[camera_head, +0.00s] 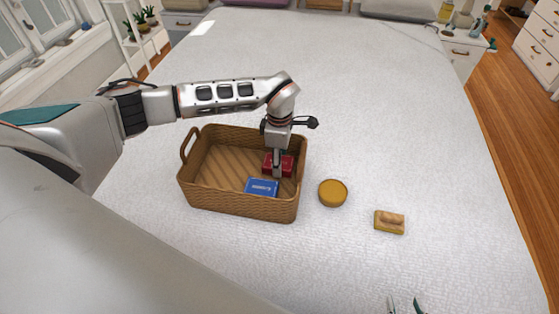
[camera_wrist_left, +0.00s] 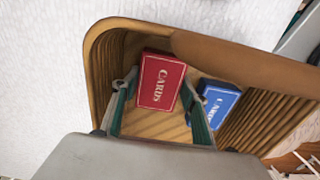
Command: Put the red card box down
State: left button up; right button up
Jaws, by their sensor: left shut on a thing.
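The red card box (camera_head: 287,166) is inside the wicker basket (camera_head: 240,206), at its right end. In the left wrist view the red card box (camera_wrist_left: 161,81) shows its "CARDS" face between the fingers. My left gripper (camera_head: 277,172) reaches down into the basket and is shut on the red card box. Its fingers also show in the left wrist view (camera_wrist_left: 158,85). I cannot tell whether the box touches the basket floor. My right gripper (camera_head: 405,305) shows only its two fingertips at the bottom edge, apart with nothing between them.
A blue card box (camera_head: 262,187) lies in the basket beside the red one. A round yellow-brown tub (camera_head: 333,192) and a small yellow block-like item (camera_head: 390,222) rest on the white bed (camera_head: 400,120) right of the basket. The bed beyond is mostly clear.

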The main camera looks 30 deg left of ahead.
pick_arm(q)
jog(key=o, duration=0.9)
jog(key=shift+f, duration=0.15)
jog(key=shift+r, duration=0.3)
notch_tip(320, 180, up, 12)
jog(key=shift+f, duration=0.15)
jog(key=shift+s, duration=0.1)
